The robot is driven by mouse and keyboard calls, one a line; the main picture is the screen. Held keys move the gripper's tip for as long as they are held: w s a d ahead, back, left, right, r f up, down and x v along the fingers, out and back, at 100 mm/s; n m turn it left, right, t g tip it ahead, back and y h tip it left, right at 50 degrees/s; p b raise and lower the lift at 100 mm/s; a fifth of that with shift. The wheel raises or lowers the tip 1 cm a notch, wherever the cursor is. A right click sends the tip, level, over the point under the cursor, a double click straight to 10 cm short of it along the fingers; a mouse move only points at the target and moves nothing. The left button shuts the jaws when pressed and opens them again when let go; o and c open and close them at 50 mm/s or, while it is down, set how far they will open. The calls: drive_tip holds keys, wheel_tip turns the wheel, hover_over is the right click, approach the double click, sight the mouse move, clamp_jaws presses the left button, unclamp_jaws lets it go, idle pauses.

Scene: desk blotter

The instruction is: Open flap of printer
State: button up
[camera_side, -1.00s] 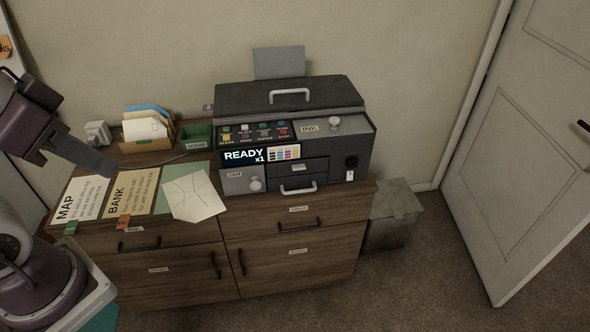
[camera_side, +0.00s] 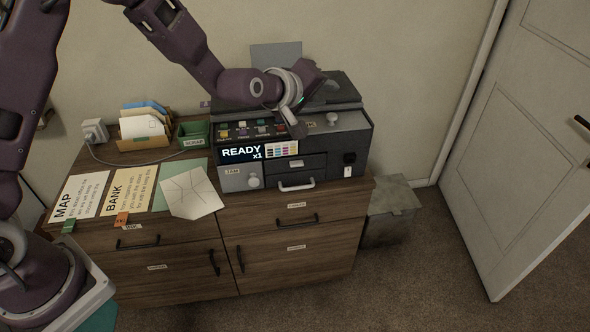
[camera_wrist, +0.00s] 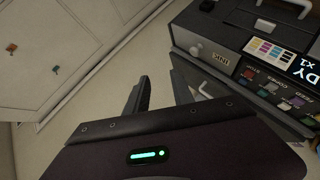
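The dark grey printer (camera_side: 340,155) stands on the wooden cabinet, its display reading "READY x1". A grey flap labelled JAM (camera_side: 234,180) with a round knob (camera_side: 254,183) is on its front left and looks shut. The INK panel (camera_side: 350,124), with a knob (camera_side: 332,119), is on top at the right; my gripper partly covers its label. My gripper (camera_side: 297,130) hangs over the printer's top front. In the wrist view, my gripper's two fingers (camera_wrist: 161,76) are apart with nothing between them. The INK label (camera_wrist: 221,59) and knob (camera_wrist: 196,50) show there, right of the fingers.
A green scrap tray (camera_side: 194,134), a folder holder (camera_side: 146,143) and paper sheets (camera_side: 192,192) lie left of the printer. A bin (camera_side: 391,210) stands right of the cabinet.

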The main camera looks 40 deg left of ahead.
wheel_tip(320, 180, down, 8)
drive_tip(key=w+n+y, duration=0.1)
drive_tip(key=w+n, duration=0.2)
drive_tip(key=n+t+y, duration=0.4)
drive_tip(key=n+y, duration=0.3)
drive_tip(key=n, duration=0.1)
approach(296, 166)
drive_tip(key=w, duration=0.2)
drive_tip(key=x, duration=0.7)
drive_tip(key=shift+s+a, duration=0.25)
drive_tip(key=shift+a, duration=0.15)
drive_tip(key=shift+c, duration=0.2)
clamp_jaws()
